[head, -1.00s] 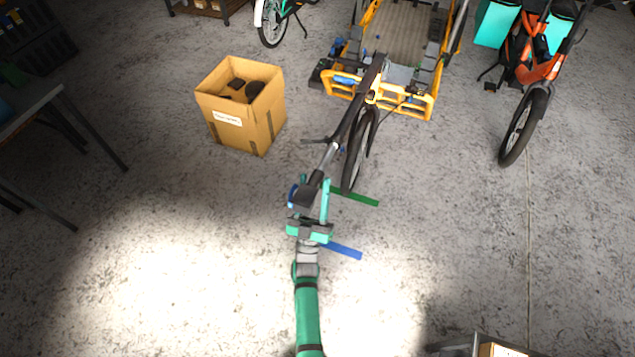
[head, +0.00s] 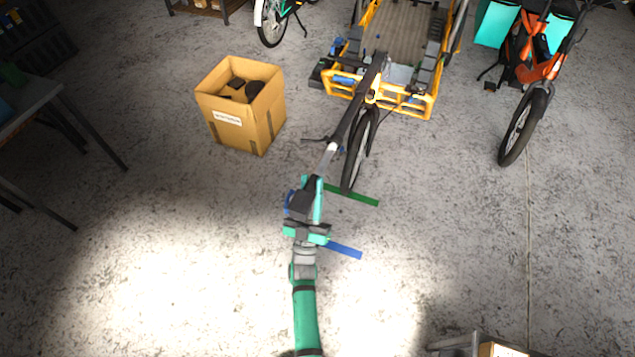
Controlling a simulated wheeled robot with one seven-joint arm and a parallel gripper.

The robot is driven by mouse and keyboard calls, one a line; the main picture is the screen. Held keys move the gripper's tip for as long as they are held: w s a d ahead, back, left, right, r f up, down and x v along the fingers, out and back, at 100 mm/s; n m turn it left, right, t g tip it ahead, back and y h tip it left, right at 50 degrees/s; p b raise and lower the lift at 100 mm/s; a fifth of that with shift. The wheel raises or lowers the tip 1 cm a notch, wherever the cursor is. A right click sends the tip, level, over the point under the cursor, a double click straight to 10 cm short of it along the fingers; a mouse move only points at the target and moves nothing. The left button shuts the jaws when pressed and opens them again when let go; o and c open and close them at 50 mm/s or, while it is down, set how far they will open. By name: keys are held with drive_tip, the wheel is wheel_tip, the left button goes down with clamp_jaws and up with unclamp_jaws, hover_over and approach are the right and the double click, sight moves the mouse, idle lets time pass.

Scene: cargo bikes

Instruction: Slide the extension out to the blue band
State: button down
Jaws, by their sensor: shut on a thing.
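The extension (head: 327,158) is a slim bar running from under a long dark beam (head: 358,105) at the front of the yellow cargo bike. Its pale section shows, and its near end is dark. My gripper (head: 306,194), with teal fingers, is shut around the dark near end and hides part of it. The blue band (head: 345,251) lies flat on the floor, just right of my wrist and nearer than the fingertips. A green band (head: 354,196) lies farther out, right of the fingertips and by the front wheel.
A cardboard box (head: 238,130) with dark items stands left of the bar. The bike's front wheel (head: 358,150) is close on the right. A grey table (head: 35,100) is at far left, and an orange bike (head: 525,120) at right. The near floor is mostly clear.

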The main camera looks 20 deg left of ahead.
sight(299, 211)
drive_tip(key=s, duration=0.5)
drive_tip(key=s+r, duration=0.1)
drive_tip(key=s, duration=0.1)
drive_tip(key=shift+s+a, duration=0.15)
drive_tip(key=shift+s, duration=0.1)
drive_tip(key=shift+d+h, duration=0.25)
drive_tip(key=shift+h, duration=0.05)
drive_tip(key=c, duration=1.6)
unclamp_jaws()
drive_tip(key=shift+s+a, duration=0.1)
drive_tip(key=shift+a, duration=0.05)
drive_tip(key=shift+o, duration=1)
drive_tip(key=shift+s+a, duration=0.15)
drive_tip(key=shift+a, duration=0.05)
drive_tip(key=shift+s+d+f, duration=0.15)
drive_tip(key=v, duration=1)
drive_tip(key=shift+s, duration=0.15)
drive_tip(key=shift+f, duration=0.15)
